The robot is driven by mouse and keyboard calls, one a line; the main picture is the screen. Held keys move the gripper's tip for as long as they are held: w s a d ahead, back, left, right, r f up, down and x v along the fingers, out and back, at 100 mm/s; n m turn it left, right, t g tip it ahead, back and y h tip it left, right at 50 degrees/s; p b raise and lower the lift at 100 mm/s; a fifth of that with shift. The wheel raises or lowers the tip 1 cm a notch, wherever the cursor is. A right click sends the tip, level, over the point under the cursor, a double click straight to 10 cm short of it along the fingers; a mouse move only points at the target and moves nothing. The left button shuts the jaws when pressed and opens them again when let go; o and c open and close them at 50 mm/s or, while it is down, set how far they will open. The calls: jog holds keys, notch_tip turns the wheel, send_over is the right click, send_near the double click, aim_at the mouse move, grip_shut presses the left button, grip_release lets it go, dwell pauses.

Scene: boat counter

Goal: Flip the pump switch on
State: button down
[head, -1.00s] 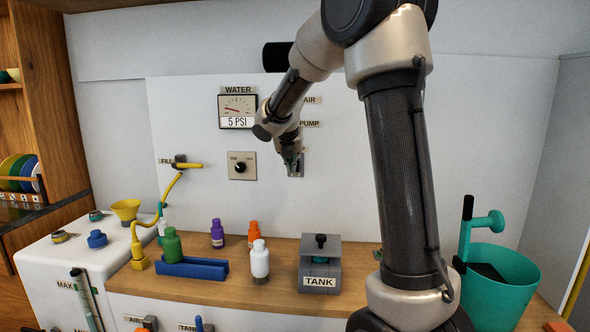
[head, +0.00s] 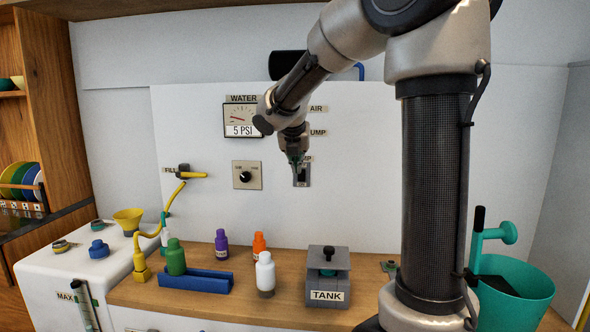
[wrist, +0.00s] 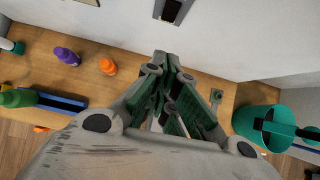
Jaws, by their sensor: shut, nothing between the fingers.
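The pump switch (head: 302,177) is a small dark rocker in a grey plate on the white wall panel, right of the round knob. My gripper (head: 296,160) is in front of the plate's upper part and hides some of it. The rocker's exact position is too small to tell. In the wrist view my gripper (wrist: 166,56) is shut and empty, its fingertips pointing toward the wall. The switch plate (wrist: 172,10) shows there at the top edge, apart from the fingertips.
The water gauge (head: 240,120) reads 5 PSI. A knob plate (head: 247,175) is left of the switch. Below, the wooden counter (head: 205,295) holds several bottles, a blue tray (head: 200,284) and a grey tank box (head: 328,275). A teal bucket (head: 515,290) stands at right.

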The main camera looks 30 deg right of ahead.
aim_at(301, 175)
jog(key=shift+s+f, duration=0.1)
jog(key=shift+f, duration=0.1)
jog(key=shift+f, duration=0.1)
jog(key=w+d+r+x, duration=0.1)
jog(key=x, duration=1.1)
jog(key=shift+w+d, duration=0.25)
jog(key=shift+w, duration=0.35)
jog(key=shift+r, duration=0.1)
